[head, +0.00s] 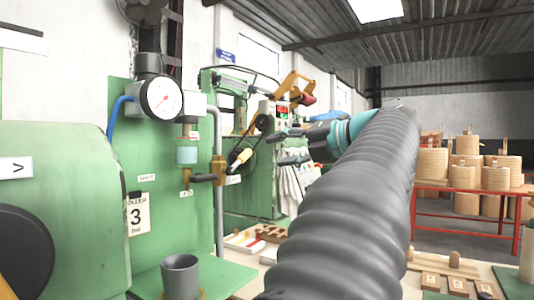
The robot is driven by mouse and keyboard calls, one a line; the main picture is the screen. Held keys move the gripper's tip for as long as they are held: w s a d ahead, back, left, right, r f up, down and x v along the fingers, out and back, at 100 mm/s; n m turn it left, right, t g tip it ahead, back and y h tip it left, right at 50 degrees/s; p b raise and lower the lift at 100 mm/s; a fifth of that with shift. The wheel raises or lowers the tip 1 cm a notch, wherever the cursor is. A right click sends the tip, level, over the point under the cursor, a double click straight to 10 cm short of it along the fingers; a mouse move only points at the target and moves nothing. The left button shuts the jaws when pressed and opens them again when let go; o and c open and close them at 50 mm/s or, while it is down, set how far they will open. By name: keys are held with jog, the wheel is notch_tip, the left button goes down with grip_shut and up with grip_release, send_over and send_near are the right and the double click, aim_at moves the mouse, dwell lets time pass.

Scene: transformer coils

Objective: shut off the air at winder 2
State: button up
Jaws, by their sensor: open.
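A brass valve (219,169) sits on a grey vertical pipe (218,125) on the green panel. Its dark lever (204,178) points left, across the line of the pipe. Left of it are a round white pressure gauge (161,98) with a red needle and a filter bowl (187,154) with brass below. My gripper (284,147) is open, to the right of the valve and apart from it, its dark fingers pointing left. Nothing shows between the fingers but background. The small panel labels are too small to read surely, so I cannot tell the winder's number.
A card reading 3 bar (138,215) hangs on the green panel (150,240). A grey cup (180,277) stands below it. A green machine (60,210) fills the left. A red table (465,190) with wound coils stands at the back right. Wooden blocks (445,284) lie at the lower right.

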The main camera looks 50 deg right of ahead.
jog(key=shift+s+r, duration=0.15)
jog(key=shift+s, duration=0.85)
